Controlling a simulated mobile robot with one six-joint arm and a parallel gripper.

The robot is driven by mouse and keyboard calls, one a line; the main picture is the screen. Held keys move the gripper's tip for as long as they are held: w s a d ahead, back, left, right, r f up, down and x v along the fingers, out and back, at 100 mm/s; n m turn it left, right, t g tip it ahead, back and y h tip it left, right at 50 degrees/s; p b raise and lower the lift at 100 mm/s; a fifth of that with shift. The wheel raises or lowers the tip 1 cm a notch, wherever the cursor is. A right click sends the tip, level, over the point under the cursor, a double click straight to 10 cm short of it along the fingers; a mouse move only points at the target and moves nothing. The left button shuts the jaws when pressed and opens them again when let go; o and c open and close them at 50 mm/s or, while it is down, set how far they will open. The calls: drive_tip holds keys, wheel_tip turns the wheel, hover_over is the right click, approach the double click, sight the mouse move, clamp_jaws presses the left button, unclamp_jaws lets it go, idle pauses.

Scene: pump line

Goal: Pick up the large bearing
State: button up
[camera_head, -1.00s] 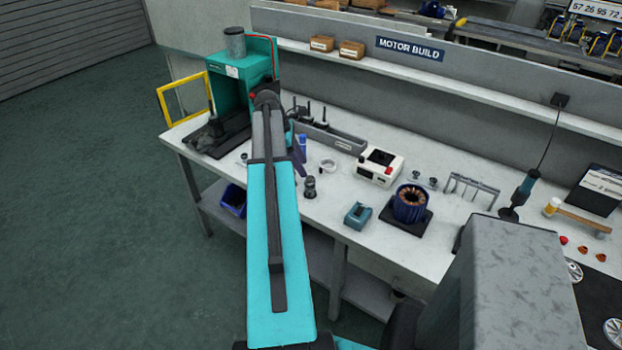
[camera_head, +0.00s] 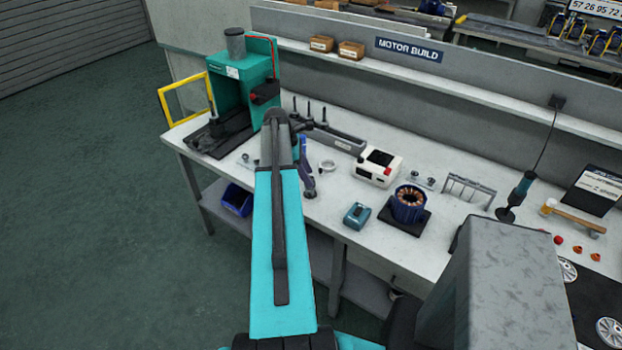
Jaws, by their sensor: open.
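A pale ring (camera_head: 328,166) lies flat on the workbench (camera_head: 336,205), left of the white box with red buttons; it looks like the large bearing, but it is too small to be sure. My arm reaches out from the bottom of the view, with its elbow high over the left part of the bench. My gripper does not show clearly; it seems hidden behind my arm. Close left of the ring, a blue and purple upright shape (camera_head: 304,149) stands above a dark round piece (camera_head: 309,192); I cannot tell whether any of this is part of my wrist.
A green press (camera_head: 231,87) stands at the bench's left end. The white box (camera_head: 379,168), a teal box (camera_head: 357,215) and a copper-wound stator (camera_head: 408,203) stand right of the ring. A grey rack with upright pins (camera_head: 335,138) is behind it.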

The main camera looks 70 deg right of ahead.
idle(0.3)
drive_tip(key=c, duration=0.9)
drive_tip(key=shift+r, duration=0.15)
drive_tip(key=shift+r+b, duration=0.75)
drive_tip(key=shift+r, duration=0.35)
drive_tip(key=w+a+r+b, duration=0.1)
drive_tip(key=w+a, duration=0.2)
drive_tip(key=a, duration=0.1)
drive_tip(key=w+a+b, duration=0.2)
drive_tip(key=w+a, duration=0.2)
drive_tip(key=w+a+r+b, duration=0.1)
drive_tip(key=w+a+b, duration=0.1)
drive_tip(key=w+a, duration=0.1)
drive_tip(key=shift+w+a+r, duration=0.3)
drive_tip(key=shift+w+a, duration=0.1)
drive_tip(key=shift+w, duration=0.05)
